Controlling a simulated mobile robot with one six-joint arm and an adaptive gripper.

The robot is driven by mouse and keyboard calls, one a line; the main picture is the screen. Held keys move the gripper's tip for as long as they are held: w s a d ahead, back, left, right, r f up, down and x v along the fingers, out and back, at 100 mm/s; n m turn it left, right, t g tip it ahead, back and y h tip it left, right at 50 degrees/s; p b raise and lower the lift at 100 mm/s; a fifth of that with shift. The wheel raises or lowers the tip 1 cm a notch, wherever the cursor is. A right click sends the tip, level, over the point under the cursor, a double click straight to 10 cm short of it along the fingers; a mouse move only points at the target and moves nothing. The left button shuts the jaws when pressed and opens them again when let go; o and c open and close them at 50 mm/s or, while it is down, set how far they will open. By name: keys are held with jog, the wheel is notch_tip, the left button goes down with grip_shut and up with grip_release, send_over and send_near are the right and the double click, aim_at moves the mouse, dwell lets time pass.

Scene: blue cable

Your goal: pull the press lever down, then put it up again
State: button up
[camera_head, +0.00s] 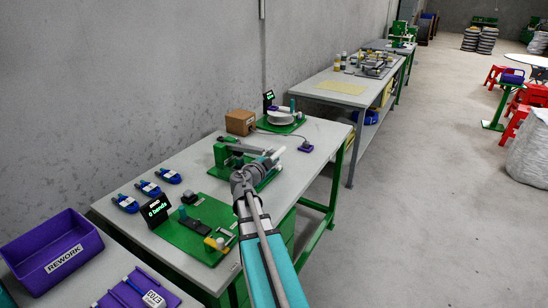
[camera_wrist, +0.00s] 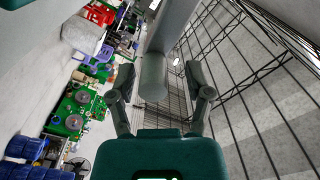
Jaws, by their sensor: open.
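The press (camera_head: 221,154) is a green fixture in the middle of the near bench. A pale grey bar (camera_head: 248,149), which looks like its lever, runs from it to the right towards my gripper (camera_head: 272,158). In the wrist view my gripper (camera_wrist: 161,78) is open, with a dark finger on each side. A grey rounded bar (camera_wrist: 153,75), apparently the lever, lies between the fingers, with a gap to the right finger. Contact with the left finger cannot be told. My arm hides part of the press base and the lever's end in the head view.
The grey bench (camera_head: 320,135) also carries a green board (camera_head: 188,238) with a "0 bends" display (camera_head: 156,210), several blue tools (camera_head: 146,188), a cardboard box (camera_head: 240,122) and a white spool (camera_head: 281,117). A purple REWORK bin (camera_head: 52,250) stands front left.

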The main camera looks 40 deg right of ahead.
jog(key=v, duration=1)
jog(key=shift+s+a, duration=0.15)
jog(key=shift+a, duration=0.2)
